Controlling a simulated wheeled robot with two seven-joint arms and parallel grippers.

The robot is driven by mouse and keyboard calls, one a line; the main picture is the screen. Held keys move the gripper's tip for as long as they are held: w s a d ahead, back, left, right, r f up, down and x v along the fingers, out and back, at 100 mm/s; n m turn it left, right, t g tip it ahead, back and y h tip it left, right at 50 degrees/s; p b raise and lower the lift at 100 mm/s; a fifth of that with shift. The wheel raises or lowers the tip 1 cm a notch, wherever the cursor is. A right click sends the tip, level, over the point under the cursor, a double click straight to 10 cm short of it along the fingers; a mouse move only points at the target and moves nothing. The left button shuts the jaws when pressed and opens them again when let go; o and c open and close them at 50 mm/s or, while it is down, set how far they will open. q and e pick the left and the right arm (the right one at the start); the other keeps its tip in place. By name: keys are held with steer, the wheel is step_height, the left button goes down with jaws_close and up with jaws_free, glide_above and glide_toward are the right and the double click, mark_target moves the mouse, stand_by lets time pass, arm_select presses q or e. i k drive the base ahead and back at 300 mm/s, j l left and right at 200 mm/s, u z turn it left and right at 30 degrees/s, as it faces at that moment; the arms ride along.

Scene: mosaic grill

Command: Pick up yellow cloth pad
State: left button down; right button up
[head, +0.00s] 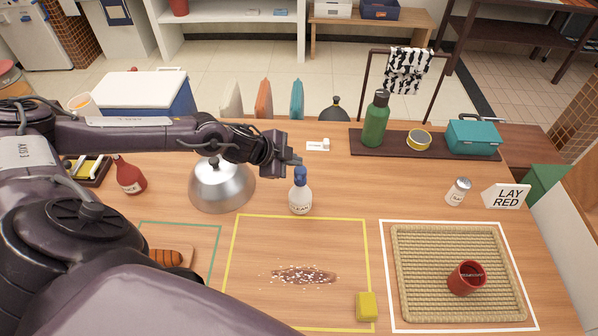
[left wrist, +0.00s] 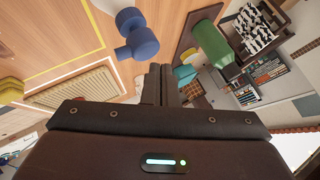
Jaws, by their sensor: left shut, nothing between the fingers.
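The yellow cloth pad (head: 366,306) is a small block at the lower right corner of the yellow taped rectangle on the wooden counter. It also shows at the left edge of the left wrist view (left wrist: 11,90). My left gripper (head: 294,158) is at the far end of my outstretched left arm, just above and behind the white spray bottle with a blue top (head: 301,192). It is well away from the pad. In the left wrist view its fingers (left wrist: 161,84) are together with nothing between them. My right gripper is not in view.
A brown spill with white specks (head: 304,275) lies inside the yellow rectangle. A woven tray (head: 404,290) with a red cup (head: 466,278) is to the right. A metal dome (head: 222,187) stands beside the bottle. A green bottle (head: 376,119) stands at the back.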

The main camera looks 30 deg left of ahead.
mark_target(366, 304)
steer(key=k+l, duration=1.25)
